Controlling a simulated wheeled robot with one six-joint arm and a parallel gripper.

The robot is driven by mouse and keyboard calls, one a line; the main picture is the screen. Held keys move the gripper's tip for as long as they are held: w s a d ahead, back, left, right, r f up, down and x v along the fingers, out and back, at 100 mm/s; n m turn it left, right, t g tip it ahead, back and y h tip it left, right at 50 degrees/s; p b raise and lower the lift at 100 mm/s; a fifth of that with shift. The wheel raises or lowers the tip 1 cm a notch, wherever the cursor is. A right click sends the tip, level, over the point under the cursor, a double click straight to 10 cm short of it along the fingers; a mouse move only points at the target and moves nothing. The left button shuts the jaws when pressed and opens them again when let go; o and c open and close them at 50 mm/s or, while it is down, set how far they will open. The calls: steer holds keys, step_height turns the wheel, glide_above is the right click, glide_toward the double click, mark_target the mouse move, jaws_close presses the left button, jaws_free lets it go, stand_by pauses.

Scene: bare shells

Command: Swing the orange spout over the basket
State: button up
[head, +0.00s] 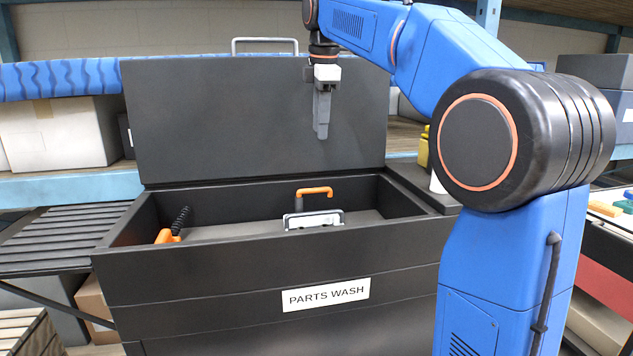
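Inside the open parts-wash tub (222,238) stands a small basket (290,221) with a grey rim and pale contents. An orange bent bar (315,191) with a dark upright at its left end rises just behind or over the basket. At the tub's left front, an orange piece (165,237) with a black ribbed stem sits low, apart from the basket. I cannot tell for certain which orange part is the spout. My gripper (321,136) points down in front of the raised lid, above the basket and touching nothing visible. Its fingers overlap, so any gap is hidden.
The raised dark lid (225,120) stands behind the tub. The tub's front wall carries a PARTS WASH label (326,294). A roller conveyor (60,235) lies at the left. A yellow bottle (423,147) stands partly behind my arm.

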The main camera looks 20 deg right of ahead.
mark_target(317, 190)
steer(key=w+f, duration=0.1)
steer(key=f, duration=0.4)
steer(key=w+f, duration=0.1)
steer(key=f, duration=0.5)
steer(key=w+f, duration=0.1)
steer(key=f, duration=0.5)
steer(key=shift+w+d, duration=0.2)
steer(key=shift+d, duration=0.05)
steer(key=shift+c, duration=0.3)
jaws_close()
